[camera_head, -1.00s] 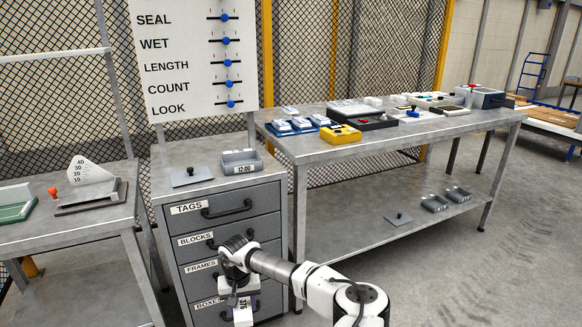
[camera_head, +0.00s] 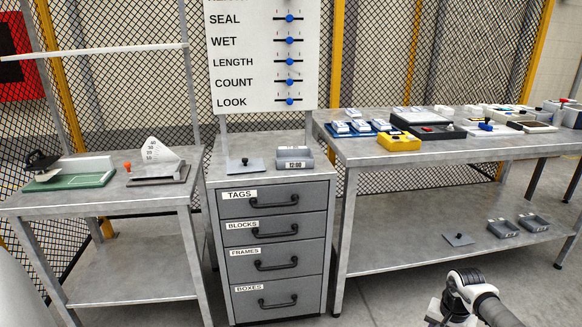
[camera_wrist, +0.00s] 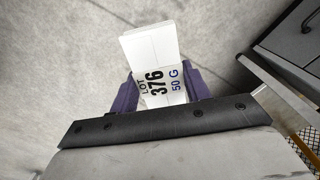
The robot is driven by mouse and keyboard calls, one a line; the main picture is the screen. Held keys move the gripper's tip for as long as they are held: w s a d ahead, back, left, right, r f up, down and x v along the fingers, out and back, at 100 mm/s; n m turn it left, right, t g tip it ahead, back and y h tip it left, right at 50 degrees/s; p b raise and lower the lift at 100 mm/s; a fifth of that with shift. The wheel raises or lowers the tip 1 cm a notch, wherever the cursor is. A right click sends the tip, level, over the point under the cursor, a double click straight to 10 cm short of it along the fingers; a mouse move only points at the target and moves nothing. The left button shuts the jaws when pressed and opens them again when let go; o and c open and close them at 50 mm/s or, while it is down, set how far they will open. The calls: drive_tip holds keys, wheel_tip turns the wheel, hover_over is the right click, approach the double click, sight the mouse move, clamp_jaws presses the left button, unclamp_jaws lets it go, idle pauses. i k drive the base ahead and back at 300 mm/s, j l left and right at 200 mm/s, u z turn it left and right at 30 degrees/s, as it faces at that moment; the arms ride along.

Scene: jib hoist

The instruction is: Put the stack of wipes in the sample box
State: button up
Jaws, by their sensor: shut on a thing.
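My gripper (camera_wrist: 162,88) is shut on a white, flat-sided piece, the stack of wipes (camera_wrist: 150,46), between its purple fingers in the wrist view. Its near face reads "LOT 376 50 G". In the head view my gripper is at the bottom edge, right of the drawer cabinet, with its fingers mostly cut off. A small grey open box (camera_head: 293,163) marked "12:00" stands on the cabinet top and looks like the sample box. A grey plate with a black knob (camera_head: 245,166), like a lid, lies left of it. My gripper is well away from both.
The drawer cabinet (camera_head: 274,220) has its drawers shut. A left table (camera_head: 100,205) holds a green-based device and a scale. The long bench (camera_head: 360,153) holds blue, yellow and black items. Its lower shelf (camera_head: 400,245) has two grey boxes (camera_head: 503,228) and another knobbed plate (camera_head: 458,239).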

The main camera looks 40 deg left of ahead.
sight(295, 162)
drive_tip(key=j+z, duration=0.2)
drive_tip(key=j, duration=2.35)
drive_tip(key=i, duration=0.05)
